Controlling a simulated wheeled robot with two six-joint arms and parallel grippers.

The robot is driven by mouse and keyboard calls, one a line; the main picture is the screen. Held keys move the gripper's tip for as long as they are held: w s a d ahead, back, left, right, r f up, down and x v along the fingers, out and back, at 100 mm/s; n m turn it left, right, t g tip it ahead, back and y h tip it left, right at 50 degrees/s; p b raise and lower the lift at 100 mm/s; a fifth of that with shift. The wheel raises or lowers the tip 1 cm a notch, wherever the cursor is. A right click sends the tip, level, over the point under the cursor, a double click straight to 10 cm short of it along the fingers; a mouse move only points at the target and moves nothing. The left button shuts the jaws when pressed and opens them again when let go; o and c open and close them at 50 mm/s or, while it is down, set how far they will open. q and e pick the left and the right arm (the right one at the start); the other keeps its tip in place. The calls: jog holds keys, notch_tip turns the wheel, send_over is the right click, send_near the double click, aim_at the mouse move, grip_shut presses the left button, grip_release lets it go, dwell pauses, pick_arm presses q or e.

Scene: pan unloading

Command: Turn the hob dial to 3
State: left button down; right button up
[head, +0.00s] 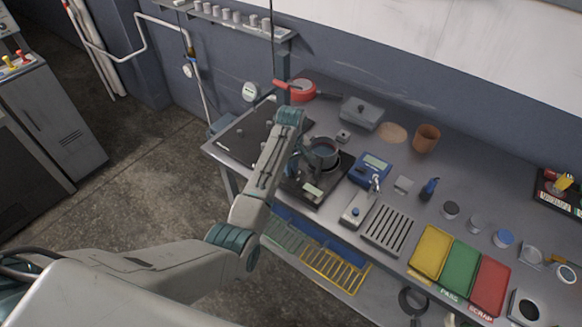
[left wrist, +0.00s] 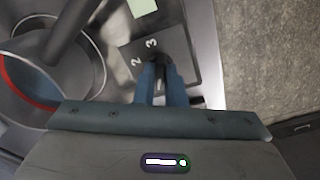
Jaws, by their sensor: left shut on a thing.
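The hob (head: 330,186) is a black plate on the bench, with a dark pot (head: 322,160) standing on it. In the left wrist view, the hob's corner (left wrist: 185,50) carries printed numbers 2 and 3. My left gripper (left wrist: 160,82) has its two blue fingers closed on a small dark dial (left wrist: 161,68) at that corner. The 3 lies just above the dial in the picture, and the 2 lies to its left. The dial's pointer is too hidden by the fingers to read. My right gripper is out of view.
The pot (left wrist: 75,75) is close to the left of the gripper. A pale label (head: 313,190) lies at the hob's front. A blue scale (head: 371,168) and a slotted rack (head: 388,229) stand to the right.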

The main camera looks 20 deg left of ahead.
pick_arm(q)
jog(key=m, duration=0.2)
jog(key=shift+m, duration=0.4)
jog(key=m, duration=0.4)
jog(key=shift+m, duration=0.3)
jog(key=m, duration=0.4)
jog(key=shift+m, duration=0.3)
jog(key=m, duration=0.3)
jog(key=shift+m, duration=0.3)
jog(key=m, duration=0.3)
jog(key=shift+m, duration=0.3)
jog(key=m, duration=0.8)
jog(key=shift+m, duration=0.4)
jog(key=shift+r+m, duration=0.1)
jog(key=shift+m, duration=1.3)
